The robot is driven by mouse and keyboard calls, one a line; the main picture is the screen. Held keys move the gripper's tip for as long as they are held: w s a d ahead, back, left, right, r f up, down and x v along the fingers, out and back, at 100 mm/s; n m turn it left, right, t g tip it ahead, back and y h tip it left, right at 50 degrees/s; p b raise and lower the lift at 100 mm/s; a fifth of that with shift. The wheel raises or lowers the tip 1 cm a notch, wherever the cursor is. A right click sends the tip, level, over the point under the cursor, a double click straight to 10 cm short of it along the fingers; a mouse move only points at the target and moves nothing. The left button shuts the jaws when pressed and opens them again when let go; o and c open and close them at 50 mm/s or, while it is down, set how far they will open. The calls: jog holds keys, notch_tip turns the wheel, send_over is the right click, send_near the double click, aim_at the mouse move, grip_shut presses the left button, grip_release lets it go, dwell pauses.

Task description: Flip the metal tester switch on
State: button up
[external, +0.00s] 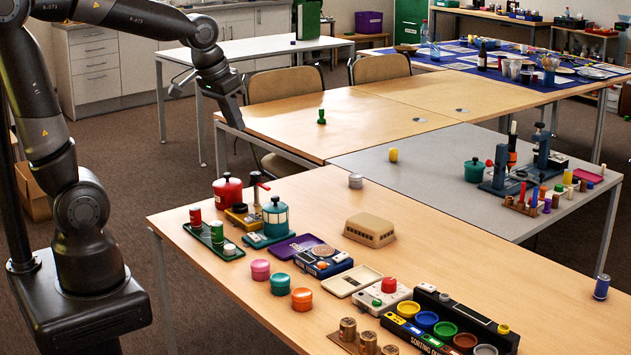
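A small dark blue box (324,260) with a round coil-like disc on top and a pale part at its right end lies on the near wooden table. It looks like the metal tester, but its switch is too small to make out. My gripper (234,122) is at the end of my raised arm, at upper left in the external view. It appears well away from the box and holds nothing that I can see. Its fingers are too dark and small to show whether they are open or shut.
Around the box stand a purple tray (290,247), a teal pot (275,217), a beige box (369,230), an open cream case (352,281) and a device with a red button (383,297). A black sorting tray (465,320) with coloured cups is at front. The table's right part is mostly clear.

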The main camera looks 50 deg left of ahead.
jog(key=shift+g, duration=0.7)
jog(key=w+d+f, duration=0.1)
jog(key=w+f, duration=0.1)
jog(key=w, duration=0.1)
jog(key=w+d+f, duration=0.2)
jog(key=w, duration=0.2)
jog(key=w+d+f, duration=0.2)
jog(key=w, duration=0.1)
jog(key=shift+w+d, duration=0.1)
jog(key=shift+w, duration=0.15)
grip_shut()
jog(key=w+d+f+g, duration=0.1)
jog(key=w+d+f, duration=0.6)
jog(key=f, duration=0.5)
jog(key=shift+w, duration=0.7)
jog(key=shift+d, duration=0.1)
